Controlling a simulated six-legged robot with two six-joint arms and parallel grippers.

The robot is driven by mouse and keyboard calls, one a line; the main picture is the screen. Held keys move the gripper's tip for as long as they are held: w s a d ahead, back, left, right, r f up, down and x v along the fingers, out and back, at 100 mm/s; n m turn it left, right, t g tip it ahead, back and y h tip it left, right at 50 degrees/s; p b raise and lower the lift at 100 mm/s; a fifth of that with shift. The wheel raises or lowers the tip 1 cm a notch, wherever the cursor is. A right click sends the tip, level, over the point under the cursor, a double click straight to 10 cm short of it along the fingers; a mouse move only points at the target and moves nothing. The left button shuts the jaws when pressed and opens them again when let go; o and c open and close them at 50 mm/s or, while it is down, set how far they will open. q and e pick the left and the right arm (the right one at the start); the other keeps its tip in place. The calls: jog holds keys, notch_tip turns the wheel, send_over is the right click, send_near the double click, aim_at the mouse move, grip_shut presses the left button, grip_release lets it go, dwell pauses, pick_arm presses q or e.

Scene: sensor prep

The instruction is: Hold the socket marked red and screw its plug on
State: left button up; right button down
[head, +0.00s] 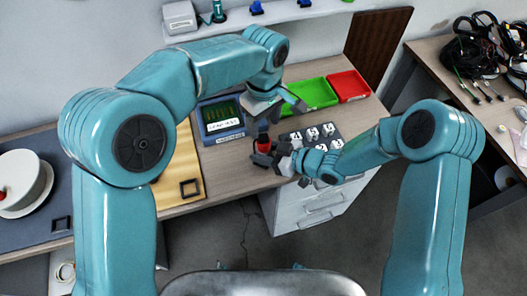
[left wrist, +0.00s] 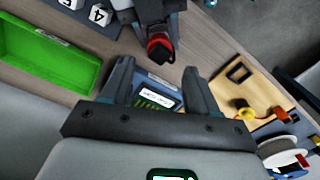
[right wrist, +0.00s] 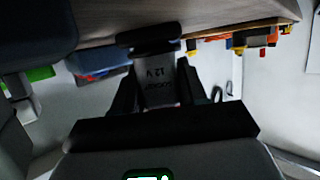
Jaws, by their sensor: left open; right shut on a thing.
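My right gripper (head: 272,158) is shut on a dark socket with a red top (head: 263,145), held above the front of the table. In the left wrist view the red-topped socket (left wrist: 159,47) sticks out from the right gripper (left wrist: 150,12). In the right wrist view the grey socket body (right wrist: 160,88), with lettering, is between the fingers (right wrist: 158,80). My left gripper (head: 276,110) is open and empty above the table, behind the socket and apart from it. Its fingers (left wrist: 158,78) are spread in the left wrist view. I cannot pick out the plug.
A blue device with a screen (head: 222,137) stands left of the grippers. A green tray (head: 325,100) and a red tray (head: 349,86) lie behind. Numbered white blocks sit on a dark holder (head: 297,134) at right. A tan board (head: 187,160) lies left; cables (head: 470,62) lie far right.

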aim_at(263, 137)
pick_arm(q)
notch_tip(263, 137, down, 7)
jog(key=shift+r, duration=0.15)
